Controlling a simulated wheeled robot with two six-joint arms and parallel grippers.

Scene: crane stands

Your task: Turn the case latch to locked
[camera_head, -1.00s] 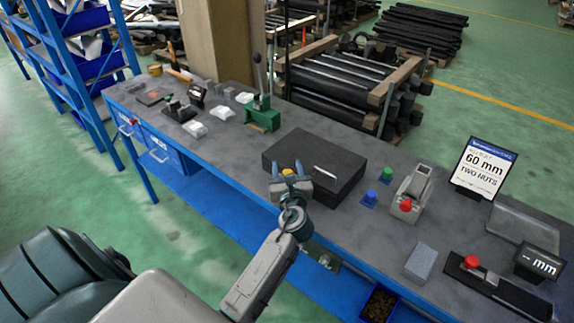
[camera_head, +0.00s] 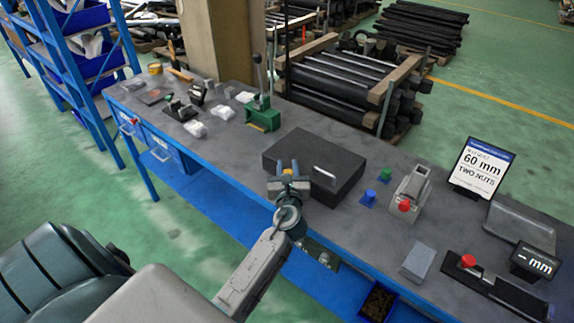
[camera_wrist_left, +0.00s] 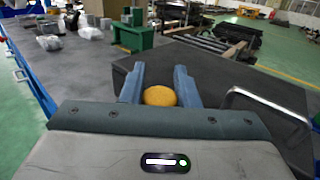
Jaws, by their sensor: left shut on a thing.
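The case is a dark flat box (camera_head: 335,150) on the workbench, with a thin metal handle (camera_head: 325,172) on its near side. It also fills the right of the left wrist view (camera_wrist_left: 215,73). The latch is a round yellow-orange knob (camera_wrist_left: 160,96). In the left wrist view it sits between the two blue-grey fingers of my left gripper (camera_wrist_left: 160,84), which is shut on it. In the head view the gripper (camera_head: 287,167) is at the case's near left edge and mostly hides the knob. The knob's turned angle cannot be read. My right gripper is not in view.
The grey bench (camera_head: 230,155) has free room left of the case. A green lever press (camera_head: 263,117) stands behind it. Blue and green knobs (camera_head: 369,197) and a grey block with a red button (camera_head: 410,190) are to the right. A sign (camera_head: 480,168) reads 60 mm, two nuts.

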